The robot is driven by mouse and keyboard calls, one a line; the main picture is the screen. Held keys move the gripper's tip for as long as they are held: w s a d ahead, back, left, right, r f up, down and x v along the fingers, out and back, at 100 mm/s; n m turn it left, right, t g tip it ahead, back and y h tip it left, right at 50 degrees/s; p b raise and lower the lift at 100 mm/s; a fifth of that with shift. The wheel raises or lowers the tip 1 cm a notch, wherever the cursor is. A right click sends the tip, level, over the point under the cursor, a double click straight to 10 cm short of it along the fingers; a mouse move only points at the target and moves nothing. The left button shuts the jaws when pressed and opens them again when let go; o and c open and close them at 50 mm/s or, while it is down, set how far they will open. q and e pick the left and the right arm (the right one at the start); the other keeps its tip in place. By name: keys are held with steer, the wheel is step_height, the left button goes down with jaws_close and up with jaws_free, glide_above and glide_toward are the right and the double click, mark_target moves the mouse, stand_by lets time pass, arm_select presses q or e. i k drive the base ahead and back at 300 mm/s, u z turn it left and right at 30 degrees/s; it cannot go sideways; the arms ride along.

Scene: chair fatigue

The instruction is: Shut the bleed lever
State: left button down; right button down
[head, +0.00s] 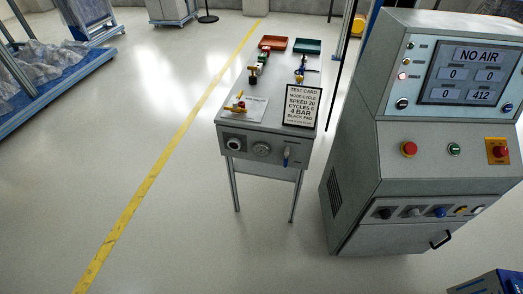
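A grey bench (262,133) stands in the middle of the head view. Neither of my grippers is in view.
A grey console (415,165) stands close at the right; its screen (470,72) reads "NO AIR". The bench top holds a test card (301,105), small parts, a red tray (273,43) and a green tray (307,46). The floor left of the bench is clear.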

mark_target(286, 160)
steer(key=k, duration=1.3)
steer(key=u, duration=0.75)
steer(key=i, duration=0.6)
steer(key=u, duration=0.8)
steer(key=i, duration=0.8)
steer(key=z, duration=0.75)
steer(key=i, duration=0.6)
steer(key=z, duration=0.55)
